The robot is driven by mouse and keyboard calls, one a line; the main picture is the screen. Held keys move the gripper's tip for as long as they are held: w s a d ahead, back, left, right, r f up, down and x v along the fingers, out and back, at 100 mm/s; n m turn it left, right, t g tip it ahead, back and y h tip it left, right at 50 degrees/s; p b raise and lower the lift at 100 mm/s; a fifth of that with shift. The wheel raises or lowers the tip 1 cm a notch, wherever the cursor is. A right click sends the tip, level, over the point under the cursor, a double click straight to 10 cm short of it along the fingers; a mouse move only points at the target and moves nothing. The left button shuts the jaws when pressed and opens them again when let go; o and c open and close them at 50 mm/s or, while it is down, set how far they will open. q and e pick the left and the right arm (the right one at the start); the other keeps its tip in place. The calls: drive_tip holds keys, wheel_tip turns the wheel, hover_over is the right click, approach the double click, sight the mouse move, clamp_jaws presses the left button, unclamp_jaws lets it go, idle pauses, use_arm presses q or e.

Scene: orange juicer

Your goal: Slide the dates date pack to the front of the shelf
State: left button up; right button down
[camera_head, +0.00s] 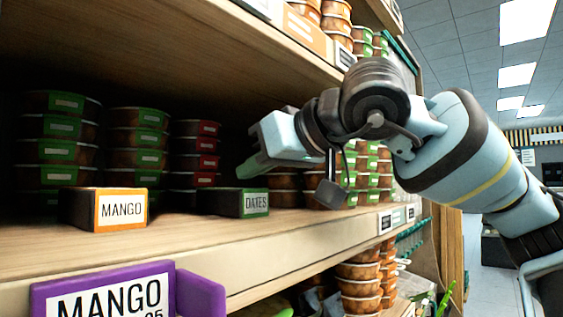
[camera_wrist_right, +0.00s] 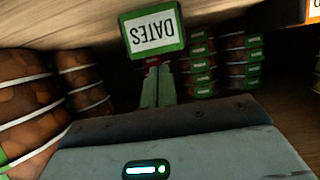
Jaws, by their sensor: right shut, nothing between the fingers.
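A green-edged DATES sign block (camera_head: 255,202) stands near the front of the middle shelf. It appears upside down in the right wrist view (camera_wrist_right: 153,34). A stack of dark packs with red labels (camera_head: 196,152) stands left of the sign and farther back; I cannot tell for sure which pack is the date pack. My right gripper (camera_head: 248,170) is shut and empty, just above the sign and reaching inward. In the wrist view its closed fingers (camera_wrist_right: 156,76) point toward a partly hidden red-labelled pack; contact is unclear. My left gripper is out of view.
Green-labelled stacks (camera_head: 138,138) and an orange MANGO block (camera_head: 121,208) stand to the left. Brown packs (camera_head: 284,187) stand close on the right. The upper shelf board (camera_head: 200,45) hangs above. The shelf's front strip (camera_head: 180,243) is bare.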

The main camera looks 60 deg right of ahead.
drive_tip(key=x, duration=0.2)
drive_tip(key=shift+w+f, duration=0.1)
drive_tip(key=shift+w, duration=0.15)
drive_tip(key=shift+s+f, duration=0.1)
drive_tip(key=shift+f, duration=0.3)
drive_tip(key=shift+f, duration=0.15)
